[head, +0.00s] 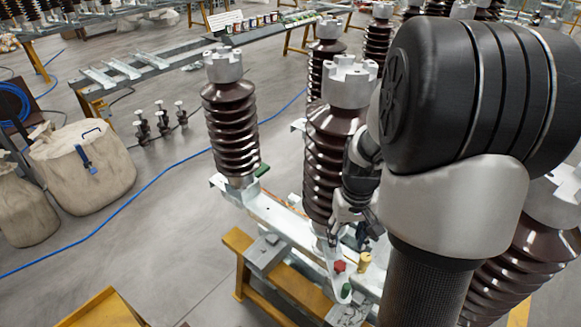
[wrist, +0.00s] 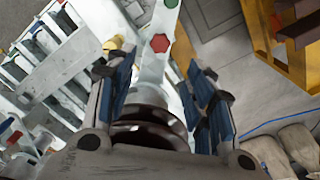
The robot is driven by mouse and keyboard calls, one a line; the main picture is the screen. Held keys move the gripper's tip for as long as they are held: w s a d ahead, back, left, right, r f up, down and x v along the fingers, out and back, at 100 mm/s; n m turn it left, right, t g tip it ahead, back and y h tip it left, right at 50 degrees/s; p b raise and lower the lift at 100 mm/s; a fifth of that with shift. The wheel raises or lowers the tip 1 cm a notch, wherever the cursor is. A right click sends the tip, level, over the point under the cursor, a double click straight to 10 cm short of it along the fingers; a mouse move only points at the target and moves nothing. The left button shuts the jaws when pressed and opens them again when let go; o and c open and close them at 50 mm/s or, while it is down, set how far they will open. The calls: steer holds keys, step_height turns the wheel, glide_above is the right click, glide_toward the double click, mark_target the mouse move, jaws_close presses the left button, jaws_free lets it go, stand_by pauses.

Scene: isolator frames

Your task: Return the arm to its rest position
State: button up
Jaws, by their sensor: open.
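My arm (head: 455,205) reaches down across the right of the head view, its large black and silver joint close to the camera. My gripper (head: 350,222) hangs beside the lower part of a brown ribbed insulator (head: 330,165). In the wrist view my gripper (wrist: 158,85) has its blue-padded fingers spread apart, with nothing held between them. Brown insulator discs (wrist: 150,132) show between and below the fingers. Whether a finger touches the insulator I cannot tell. My arm hides part of the frame behind it.
Red (head: 340,266), green (head: 346,290) and yellow (head: 365,262) pieces sit on the metal frame near my gripper. Another insulator (head: 230,125) stands left, more behind. A yellow trestle (head: 285,285) supports the frame. Beige sacks (head: 85,165) and a blue cable (head: 130,205) lie left; floor between is open.

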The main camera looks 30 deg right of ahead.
steer(key=s+a+r+n+t, duration=0.1)
steer(key=a+r+n+t, duration=0.1)
steer(key=a+r, duration=0.9)
steer(key=s+a+r+n+t, duration=0.2)
steer(key=s+a+r, duration=0.4)
steer(key=s+a, duration=0.2)
steer(key=shift+a+n+t, duration=0.3)
steer(key=shift+a, duration=0.35)
